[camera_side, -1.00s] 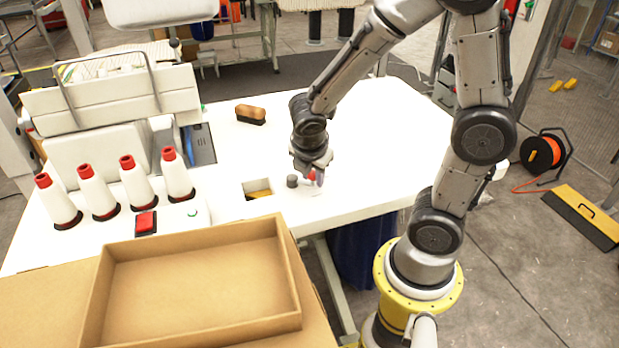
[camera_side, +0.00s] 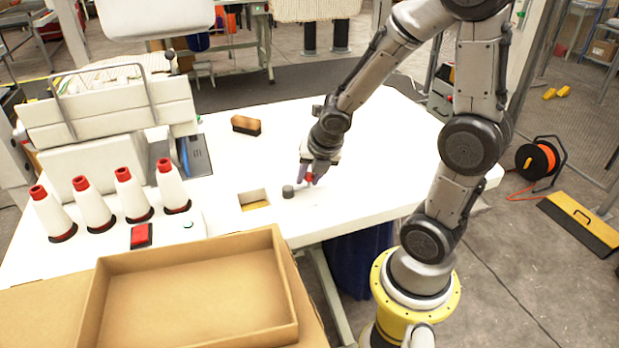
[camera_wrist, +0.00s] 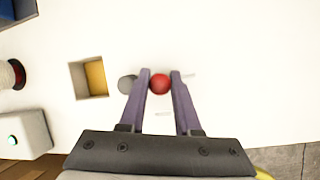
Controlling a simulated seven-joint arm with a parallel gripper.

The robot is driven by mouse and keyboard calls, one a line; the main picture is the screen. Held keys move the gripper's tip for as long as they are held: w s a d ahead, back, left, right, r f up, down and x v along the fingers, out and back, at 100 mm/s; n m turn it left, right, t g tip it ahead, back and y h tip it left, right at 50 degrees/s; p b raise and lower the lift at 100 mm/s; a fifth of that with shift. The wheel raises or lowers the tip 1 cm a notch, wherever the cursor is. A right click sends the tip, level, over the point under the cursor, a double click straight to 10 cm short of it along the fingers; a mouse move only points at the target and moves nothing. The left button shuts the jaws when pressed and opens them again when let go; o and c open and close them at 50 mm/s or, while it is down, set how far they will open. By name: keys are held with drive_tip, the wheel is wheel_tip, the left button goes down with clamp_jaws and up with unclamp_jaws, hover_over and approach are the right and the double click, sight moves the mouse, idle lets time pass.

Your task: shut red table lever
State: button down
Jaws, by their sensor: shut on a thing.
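The red table lever shows as a round red knob (camera_side: 309,178) above the white table, right of a short dark grey cylinder (camera_side: 288,191). My gripper (camera_side: 309,180) is shut on the knob. In the wrist view the red knob (camera_wrist: 160,84) sits between the two purple-grey fingers (camera_wrist: 160,80), near their tips. The grey cylinder (camera_wrist: 126,84) is just outside the left finger there. The lever's stem is mostly hidden, and its angle cannot be told.
A square opening (camera_side: 254,200) lies left of the cylinder. A brush (camera_side: 246,125) lies farther back. White cones with red tops (camera_side: 123,195) and an open cardboard box (camera_side: 195,295) stand to the left and front. The table right of my gripper is clear.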

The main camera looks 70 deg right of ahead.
drive_tip(key=shift+w+d+r+n, duration=0.1)
drive_tip(key=shift+w+n, duration=0.1)
drive_tip(key=shift+n, duration=0.1)
idle(0.4)
drive_tip(key=c, duration=0.9)
unclamp_jaws()
drive_tip(key=shift+s, duration=0.1)
drive_tip(key=v, duration=1.3)
drive_tip(key=shift+s+r, duration=0.2)
drive_tip(key=shift+r, duration=0.1)
